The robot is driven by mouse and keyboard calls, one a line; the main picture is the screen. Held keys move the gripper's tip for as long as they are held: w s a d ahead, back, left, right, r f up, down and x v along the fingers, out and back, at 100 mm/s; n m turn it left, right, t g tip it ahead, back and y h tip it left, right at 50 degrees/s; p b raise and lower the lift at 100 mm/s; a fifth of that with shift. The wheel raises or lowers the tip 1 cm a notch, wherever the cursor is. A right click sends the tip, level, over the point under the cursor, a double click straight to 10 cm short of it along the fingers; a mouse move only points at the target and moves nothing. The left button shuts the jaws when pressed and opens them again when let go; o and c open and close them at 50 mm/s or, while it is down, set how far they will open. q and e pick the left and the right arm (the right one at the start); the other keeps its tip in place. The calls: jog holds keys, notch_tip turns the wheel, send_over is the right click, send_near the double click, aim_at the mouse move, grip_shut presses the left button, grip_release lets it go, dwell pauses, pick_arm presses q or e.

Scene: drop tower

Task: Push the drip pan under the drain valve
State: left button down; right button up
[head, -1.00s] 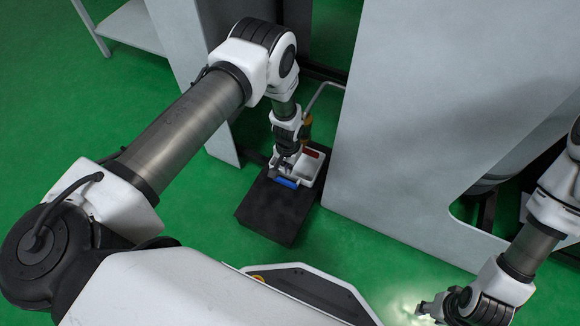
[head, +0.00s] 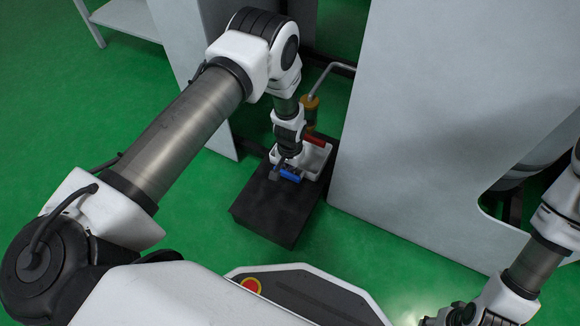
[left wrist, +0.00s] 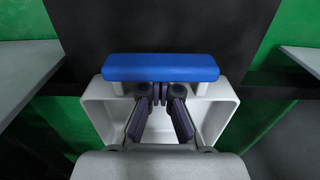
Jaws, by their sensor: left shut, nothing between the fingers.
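The drain valve, an orange-yellow part (head: 311,103) on a grey pipe, stands just behind the pan. My left gripper (head: 275,174) is shut and empty, with its fingertips at the blue bar. In the left wrist view the tips meet right beside the blue bar (left wrist: 160,67); I cannot tell whether they touch. My right gripper (head: 440,318) is cut off at the bottom edge.
The black block (head: 270,215) stands on the green floor (head: 185,225) in a gap between grey panels. A large grey panel (head: 430,120) borders it on the right, and a narrower one (head: 190,60) stands left. Floor left of the block is clear.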

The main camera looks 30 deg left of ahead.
dwell(0.3)
pick_arm(q)
jog(key=shift+w+f, duration=0.1)
jog(key=shift+w, duration=0.95)
